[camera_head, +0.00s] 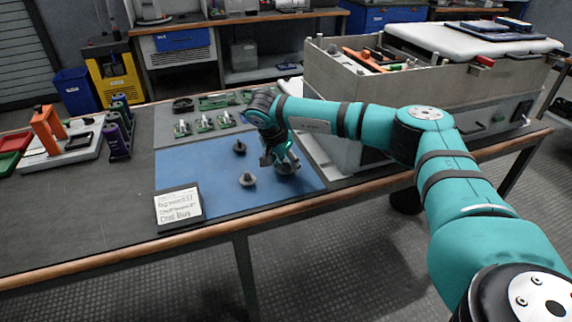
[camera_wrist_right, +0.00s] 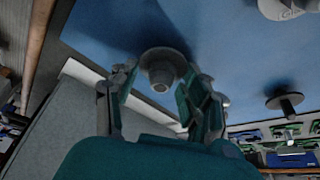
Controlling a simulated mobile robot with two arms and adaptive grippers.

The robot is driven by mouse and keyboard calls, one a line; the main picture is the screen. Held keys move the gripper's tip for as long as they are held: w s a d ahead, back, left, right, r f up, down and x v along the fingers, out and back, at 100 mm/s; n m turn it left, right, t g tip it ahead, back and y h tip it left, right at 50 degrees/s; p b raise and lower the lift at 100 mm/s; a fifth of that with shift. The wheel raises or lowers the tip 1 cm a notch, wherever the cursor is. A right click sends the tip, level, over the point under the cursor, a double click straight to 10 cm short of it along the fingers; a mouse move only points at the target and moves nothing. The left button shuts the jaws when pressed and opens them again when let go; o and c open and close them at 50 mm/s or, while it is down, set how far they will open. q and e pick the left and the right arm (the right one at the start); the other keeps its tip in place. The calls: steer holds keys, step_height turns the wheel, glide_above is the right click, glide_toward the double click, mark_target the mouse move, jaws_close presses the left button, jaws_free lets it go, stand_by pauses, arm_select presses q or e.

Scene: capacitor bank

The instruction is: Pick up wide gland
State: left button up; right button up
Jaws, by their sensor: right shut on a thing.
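The wide gland (camera_wrist_right: 162,67) is a grey, round, flanged piece, seen in the right wrist view between the fingers of my right gripper (camera_wrist_right: 162,88). In the head view my right gripper (camera_head: 281,161) points down at the right part of the blue mat (camera_head: 205,171), shut on this gland (camera_head: 288,168), which is partly hidden by the fingers. The gland is at or just above the mat; I cannot tell whether it touches. Two other dark grey glands stand on the mat, one nearer the front (camera_head: 247,180) and one farther back (camera_head: 239,147). My left gripper is not in view.
A label card (camera_head: 179,207) lies at the mat's front left. Small green-based parts (camera_head: 204,123) line the grey area behind. A large grey metal box (camera_head: 350,85) stands close to the right of my gripper. The dark table's left front is clear.

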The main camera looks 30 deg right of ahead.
mark_target(286, 160)
steer(key=shift+r, duration=0.55)
step_height(286, 160, up, 2)
steer(key=shift+r, duration=0.25)
steer(key=s, duration=0.3)
steer(key=shift+a+r+p, duration=0.15)
steer(key=shift+a+p, duration=0.15)
steer(key=shift+a, duration=0.05)
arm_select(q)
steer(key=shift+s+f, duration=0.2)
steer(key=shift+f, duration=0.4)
arm_select(e)
steer(key=s+a+r, duration=0.1)
steer(key=s+a, duration=0.2)
steer(key=s, duration=0.9)
steer(key=shift+s, duration=0.3)
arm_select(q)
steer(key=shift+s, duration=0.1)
